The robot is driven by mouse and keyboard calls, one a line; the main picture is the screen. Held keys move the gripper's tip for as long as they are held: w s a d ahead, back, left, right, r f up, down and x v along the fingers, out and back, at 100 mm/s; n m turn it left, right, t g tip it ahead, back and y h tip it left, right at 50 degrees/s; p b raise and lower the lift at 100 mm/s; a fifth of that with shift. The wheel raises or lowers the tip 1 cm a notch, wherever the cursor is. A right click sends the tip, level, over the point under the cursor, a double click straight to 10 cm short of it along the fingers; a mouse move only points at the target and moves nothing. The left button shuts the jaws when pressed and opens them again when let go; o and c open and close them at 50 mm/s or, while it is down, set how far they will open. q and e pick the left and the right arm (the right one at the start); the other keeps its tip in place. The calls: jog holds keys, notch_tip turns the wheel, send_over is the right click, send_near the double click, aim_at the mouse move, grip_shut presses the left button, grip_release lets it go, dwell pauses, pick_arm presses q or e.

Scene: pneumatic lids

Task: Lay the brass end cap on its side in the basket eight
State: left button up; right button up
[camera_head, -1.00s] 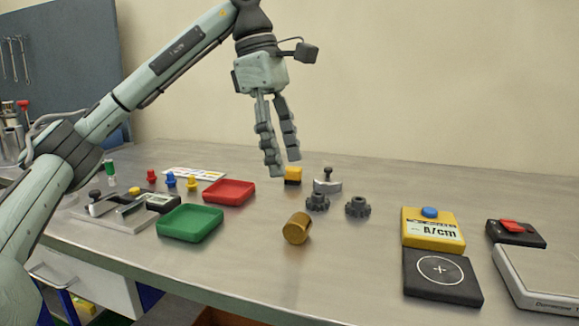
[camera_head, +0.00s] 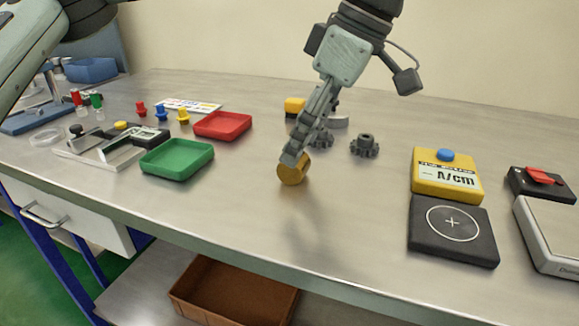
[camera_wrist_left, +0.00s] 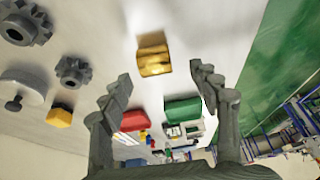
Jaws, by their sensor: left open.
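The brass end cap (camera_head: 290,175) is a short gold cylinder lying on its side on the grey bench near the front edge. It also shows in the left wrist view (camera_wrist_left: 154,62), just beyond the fingertips and roughly between them. My left gripper (camera_head: 293,157) is open and points down at the cap, its fingers hiding part of it in the head view. In the left wrist view the two fingers (camera_wrist_left: 160,77) are spread and empty. A brown open container (camera_head: 232,292) sits on a shelf under the bench; no number is readable on it. My right gripper is not seen.
A green tray (camera_head: 177,160) and a red tray (camera_head: 222,125) lie left of the cap. Dark gears (camera_head: 365,146) stand behind it. A yellow A/cm box (camera_head: 446,176) and a black pad (camera_head: 453,231) are to the right. Bare bench surrounds the cap.

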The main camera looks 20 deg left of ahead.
pick_arm(q)
jog(key=x, duration=0.4)
jog(key=shift+w+f, duration=0.1)
jog(key=shift+w, duration=0.2)
jog(key=shift+f, duration=0.1)
jog(key=shift+c, duration=0.2)
jog(key=c, duration=0.5)
grip_shut()
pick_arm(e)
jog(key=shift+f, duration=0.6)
